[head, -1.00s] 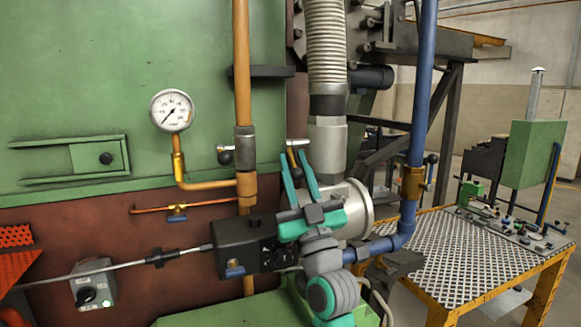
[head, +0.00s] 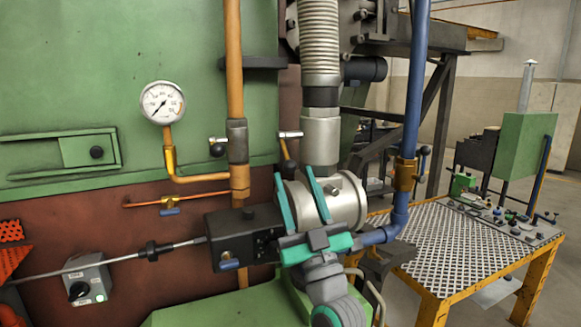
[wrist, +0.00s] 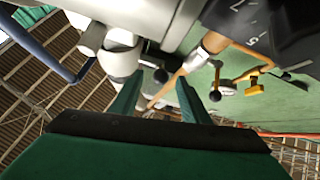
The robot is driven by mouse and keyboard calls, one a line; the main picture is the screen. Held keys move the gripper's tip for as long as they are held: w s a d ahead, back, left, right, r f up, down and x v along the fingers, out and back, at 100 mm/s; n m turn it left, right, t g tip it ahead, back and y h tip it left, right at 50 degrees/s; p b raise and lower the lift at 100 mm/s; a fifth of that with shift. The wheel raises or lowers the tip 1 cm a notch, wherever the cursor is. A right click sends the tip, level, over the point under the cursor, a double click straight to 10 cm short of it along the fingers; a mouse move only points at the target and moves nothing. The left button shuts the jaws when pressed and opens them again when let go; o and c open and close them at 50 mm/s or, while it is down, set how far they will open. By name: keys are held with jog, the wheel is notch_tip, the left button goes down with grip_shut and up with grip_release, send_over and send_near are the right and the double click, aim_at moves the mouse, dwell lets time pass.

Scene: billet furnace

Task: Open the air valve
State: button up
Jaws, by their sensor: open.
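My gripper (head: 297,180), with teal fingers, is open and empty, pointing up in front of the grey metal cylinder (head: 348,203). Its spread fingers also show in the wrist view (wrist: 158,84). No label marks the air valve. A brass valve (head: 404,174) with a dark upright lever (head: 424,157) sits on the blue pipe (head: 416,80), right of my gripper and apart from it. A black-knobbed lever (head: 289,168) shows just above and between my fingertips, apparently farther back. Another black-knobbed lever (head: 217,150) is beside the orange pipe (head: 235,70).
A black box (head: 232,240) with a rod stands left of my gripper. A pressure gauge (head: 162,103) and a small blue-handled valve (head: 170,210) are on the furnace front. A yellow-framed table (head: 440,245) stands at right. A ribbed duct (head: 320,45) rises above.

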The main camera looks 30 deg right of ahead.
aim_at(286, 153)
jog(key=v, duration=0.4)
jog(key=shift+s+f, duration=0.2)
jog(key=shift+f, duration=0.05)
jog(key=c, duration=0.4)
jog(key=s+r+y, duration=0.1)
jog(key=r+n+y, duration=0.1)
jog(key=s+a+r, duration=0.1)
jog(key=r, duration=0.1)
jog(key=shift+s+a+r+n+g+y, duration=0.1)
jog(key=shift+s+n+g+y, duration=0.2)
jog(key=shift+y, duration=0.1)
grip_shut()
jog(key=s+r+m+g, duration=0.1)
jog(key=s+r+g, duration=0.1)
jog(key=s+r, duration=0.1)
jog(key=a+x, duration=0.1)
jog(key=x, duration=0.8)
jog(key=shift+h, duration=0.4)
jog(key=shift+w+d+f, duration=0.2)
jog(key=shift+d+f, duration=0.05)
jog(key=shift+f, duration=0.4)
jog(key=shift+w+d+f, duration=0.2)
jog(key=shift+d+f, duration=0.1)
jog(key=shift+f, duration=0.35)
jog(key=shift+w+d+f, duration=0.15)
jog(key=shift+d+f, duration=0.1)
jog(key=shift+f, duration=0.4)
